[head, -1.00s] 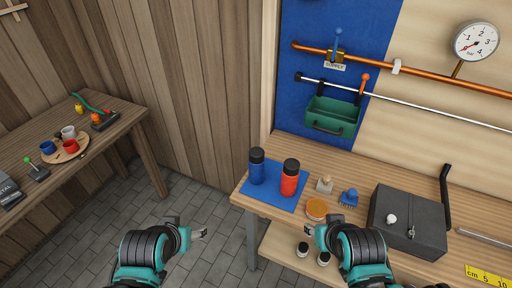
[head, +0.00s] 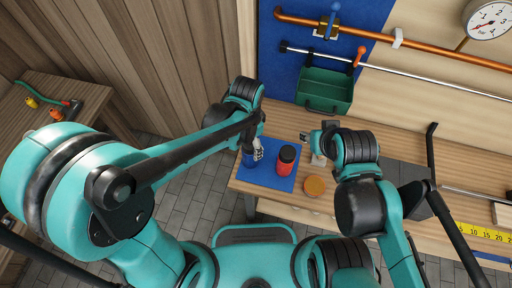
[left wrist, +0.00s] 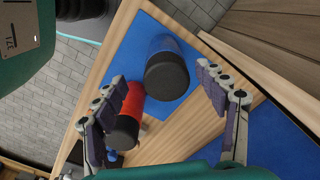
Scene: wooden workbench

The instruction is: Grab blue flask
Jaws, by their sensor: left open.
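The blue flask (head: 248,159) stands on the blue mat (head: 270,179) at the bench's left end, partly hidden by my left gripper (head: 258,150) in the head view. In the left wrist view the blue flask (left wrist: 163,47) shows its black cap towards the camera, between the spread fingers of my open left gripper (left wrist: 160,76). The fingers look apart from it. My right gripper (head: 305,137) is over the bench, right of the red flask; its jaw opening is unclear.
A red flask (head: 285,163) with a black cap stands close on the right of the blue one, and near one finger in the left wrist view (left wrist: 132,99). An orange-topped round tin (head: 315,186) is right of the mat. A green bin (head: 324,90) hangs behind.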

